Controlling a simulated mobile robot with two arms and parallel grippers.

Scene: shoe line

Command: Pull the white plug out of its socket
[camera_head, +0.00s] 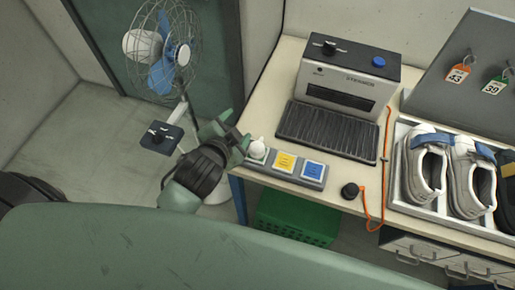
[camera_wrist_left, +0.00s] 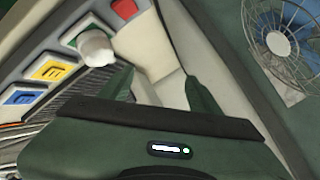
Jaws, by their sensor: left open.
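The white plug (camera_head: 257,149) sits upright in the left end of the grey socket strip (camera_head: 312,184) at the table's left front edge. In the left wrist view the plug (camera_wrist_left: 95,46) stands in a green-marked socket, left of and beyond the fingers. Beside it are a yellow socket cover (camera_head: 285,162) and a blue one (camera_head: 313,169). My left gripper (camera_head: 236,128) is open and empty, just left of the plug and apart from it. It also shows in the left wrist view (camera_wrist_left: 158,77) with its fingers spread. My right gripper is out of view.
A steamer box (camera_head: 347,76) with a dark grille stands behind the strip. A black round knob (camera_head: 350,191) with an orange cord and a shoe tray (camera_head: 412,208) are to the right. A fan (camera_head: 160,50) stands at the left. A green crate (camera_head: 297,220) is below.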

